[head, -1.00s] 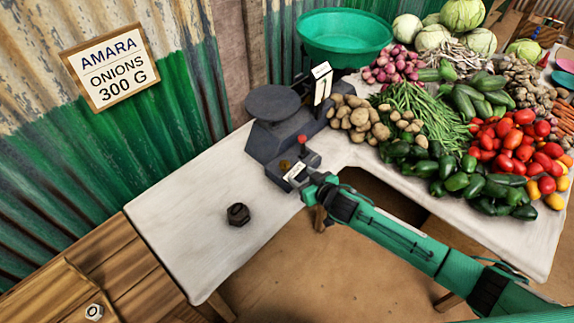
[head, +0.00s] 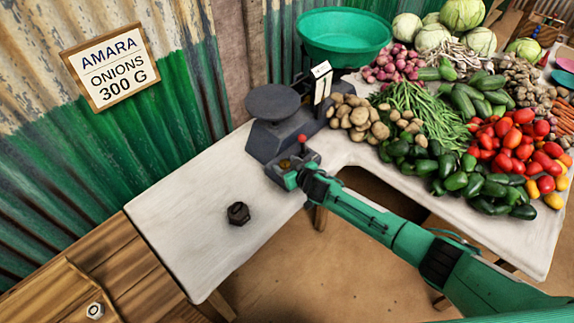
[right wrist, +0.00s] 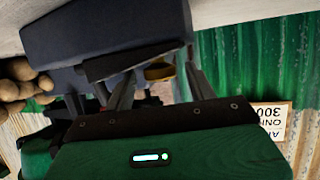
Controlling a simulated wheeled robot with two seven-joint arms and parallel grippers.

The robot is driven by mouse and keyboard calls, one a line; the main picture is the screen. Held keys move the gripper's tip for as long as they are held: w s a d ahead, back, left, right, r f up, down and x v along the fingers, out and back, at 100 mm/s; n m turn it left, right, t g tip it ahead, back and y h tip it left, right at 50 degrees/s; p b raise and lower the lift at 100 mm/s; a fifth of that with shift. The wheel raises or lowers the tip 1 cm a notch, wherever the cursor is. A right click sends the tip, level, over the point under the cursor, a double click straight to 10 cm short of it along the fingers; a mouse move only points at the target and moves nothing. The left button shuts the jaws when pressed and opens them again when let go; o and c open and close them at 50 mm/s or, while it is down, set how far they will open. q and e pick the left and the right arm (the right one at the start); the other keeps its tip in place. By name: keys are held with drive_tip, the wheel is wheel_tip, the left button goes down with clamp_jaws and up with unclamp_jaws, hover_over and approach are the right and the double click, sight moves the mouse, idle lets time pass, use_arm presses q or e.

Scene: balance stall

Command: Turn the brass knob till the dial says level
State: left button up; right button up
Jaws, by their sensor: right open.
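The dark grey scale (head: 262,142) stands on the white table, with a round pan on top. Its brass knob (head: 285,164) shows small at the front, partly hidden by my right gripper (head: 292,172). In the right wrist view the brass knob (right wrist: 160,72) sits between the spread fingers of my right gripper (right wrist: 158,85), close to the scale's grey body (right wrist: 105,35). Contact cannot be told. The white upright plate with dark marks (head: 321,72) on the scale looks like the dial; its reading is too small to tell. My left gripper is out of view.
A dark hexagonal weight (head: 238,213) lies on the white table (head: 190,215), left of my arm. Potatoes (head: 360,115) and other vegetables cover the right side. A sign (head: 110,67) hangs on the corrugated wall.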

drive_tip(key=c, duration=1)
